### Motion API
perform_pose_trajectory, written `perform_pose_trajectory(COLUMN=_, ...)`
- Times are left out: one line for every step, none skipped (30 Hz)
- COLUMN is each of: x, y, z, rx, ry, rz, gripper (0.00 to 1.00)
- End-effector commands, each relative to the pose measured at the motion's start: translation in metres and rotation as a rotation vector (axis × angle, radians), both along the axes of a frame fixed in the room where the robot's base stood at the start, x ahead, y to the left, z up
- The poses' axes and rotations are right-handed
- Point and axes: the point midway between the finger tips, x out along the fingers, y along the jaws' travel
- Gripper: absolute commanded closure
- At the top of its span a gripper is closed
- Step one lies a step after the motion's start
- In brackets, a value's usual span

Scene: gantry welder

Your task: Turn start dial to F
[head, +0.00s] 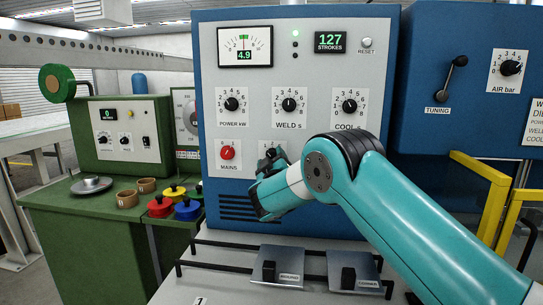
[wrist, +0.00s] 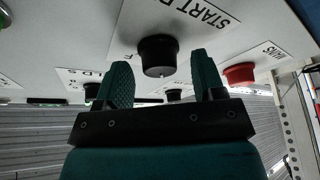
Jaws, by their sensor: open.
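The start dial is a black knob (wrist: 158,55) on a white plate marked START, seen large in the wrist view; the plate is partly cut off and a letter F shows beside the knob. My gripper (wrist: 160,66) is open, with one green finger on each side of the knob and a visible gap on both sides. In the head view my gripper (head: 268,168) is at the lower middle of the blue welder panel (head: 330,190), over the start plate (head: 272,147), and hides most of the dial. I cannot tell its pointer position.
The red MAINS knob (head: 228,152) sits just left of my gripper. The POWER (head: 232,104), WELD (head: 289,104) and COOL (head: 350,105) knobs are above. A yellow frame (head: 490,200) stands at right.

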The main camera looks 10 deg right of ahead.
Motion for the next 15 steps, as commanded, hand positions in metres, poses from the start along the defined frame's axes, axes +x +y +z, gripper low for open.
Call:
perform_pose_trajectory(x=0.0006, y=-0.0003, z=0.0003, rx=0.000, ry=0.000, rz=0.000, gripper=0.37)
perform_pose_trajectory(x=0.0008, y=-0.0003, z=0.0002, rx=-0.001, ry=0.000, rz=0.000, gripper=0.37)
perform_pose_trajectory(x=0.0007, y=-0.0003, z=0.0000, rx=-0.001, ry=0.000, rz=0.000, gripper=0.37)
perform_pose_trajectory(x=0.0007, y=-0.0003, z=-0.0002, rx=-0.001, ry=0.000, rz=0.000, gripper=0.37)
perform_pose_trajectory(x=0.0007, y=-0.0003, z=-0.0002, rx=0.000, ry=0.000, rz=0.000, gripper=0.37)
perform_pose_trajectory(x=0.0006, y=-0.0003, z=-0.0002, rx=0.000, ry=0.000, rz=0.000, gripper=0.37)
perform_pose_trajectory(x=0.0006, y=-0.0003, z=-0.0002, rx=0.000, ry=0.000, rz=0.000, gripper=0.37)
perform_pose_trajectory(x=0.0004, y=-0.0002, z=-0.0002, rx=0.000, ry=0.000, rz=0.000, gripper=0.44)
perform_pose_trajectory(x=0.0004, y=-0.0002, z=-0.0002, rx=0.000, ry=0.000, rz=0.000, gripper=0.53)
perform_pose_trajectory(x=0.0004, y=-0.0002, z=-0.0002, rx=0.000, ry=0.000, rz=0.000, gripper=0.60)
perform_pose_trajectory(x=0.0004, y=-0.0002, z=-0.0002, rx=0.000, ry=0.000, rz=0.000, gripper=0.67)
perform_pose_trajectory(x=0.0003, y=-0.0001, z=-0.0001, rx=0.000, ry=0.000, rz=0.000, gripper=0.76)
perform_pose_trajectory(x=0.0003, y=-0.0001, z=-0.0001, rx=0.000, ry=0.000, rz=0.000, gripper=0.83)
perform_pose_trajectory(x=0.0003, y=-0.0001, z=-0.0001, rx=0.000, ry=0.000, rz=0.000, gripper=0.86)
perform_pose_trajectory(x=0.0003, y=-0.0001, z=-0.0001, rx=0.000, ry=0.000, rz=0.000, gripper=0.86)
